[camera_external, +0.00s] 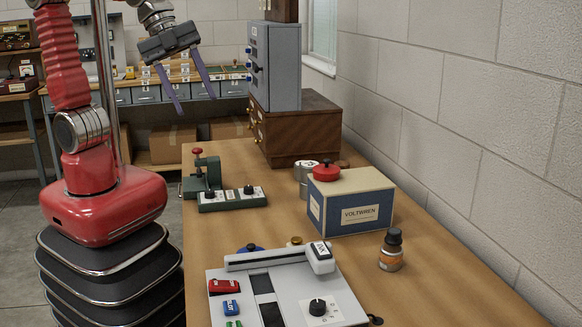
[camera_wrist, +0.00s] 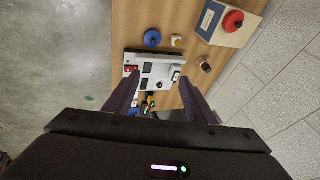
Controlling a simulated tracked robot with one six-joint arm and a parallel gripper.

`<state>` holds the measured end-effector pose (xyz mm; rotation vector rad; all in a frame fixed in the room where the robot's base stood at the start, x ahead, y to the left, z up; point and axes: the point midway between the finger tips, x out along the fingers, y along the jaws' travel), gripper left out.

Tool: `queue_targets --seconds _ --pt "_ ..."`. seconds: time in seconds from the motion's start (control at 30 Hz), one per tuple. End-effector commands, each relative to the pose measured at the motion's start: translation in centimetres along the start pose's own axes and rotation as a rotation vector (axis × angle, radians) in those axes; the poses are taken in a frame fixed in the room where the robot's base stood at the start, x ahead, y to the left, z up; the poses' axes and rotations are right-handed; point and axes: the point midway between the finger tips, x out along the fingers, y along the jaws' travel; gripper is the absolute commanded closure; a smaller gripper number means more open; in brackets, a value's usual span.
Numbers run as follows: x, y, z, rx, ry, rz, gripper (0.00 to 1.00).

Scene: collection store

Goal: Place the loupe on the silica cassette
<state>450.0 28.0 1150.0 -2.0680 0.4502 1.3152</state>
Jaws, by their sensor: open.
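I cannot tell which thing is the silica cassette. A blue round piece (camera_wrist: 152,38) and a small brass-and-white piece (camera_wrist: 177,41) sit behind the pale panel device, mostly hidden in the external view.
The pale panel device (camera_external: 335,312) with coloured blocks fills the table's front. A green device (camera_external: 232,200), a silver cylinder (camera_external: 302,184) and a wooden cabinet (camera_external: 300,130) stand farther back.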

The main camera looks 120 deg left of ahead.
Motion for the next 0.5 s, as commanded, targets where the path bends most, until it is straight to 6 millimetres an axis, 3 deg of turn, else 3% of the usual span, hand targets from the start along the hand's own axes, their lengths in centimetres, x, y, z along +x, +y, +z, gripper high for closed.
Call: queue_targets --seconds 0.2,0.5 --pt "-1.3 4.6 3.5 -0.247 0.022 0.006 0.50" --pt "-1.4 10.7 8.3 -0.588 0.046 0.023 0.50"
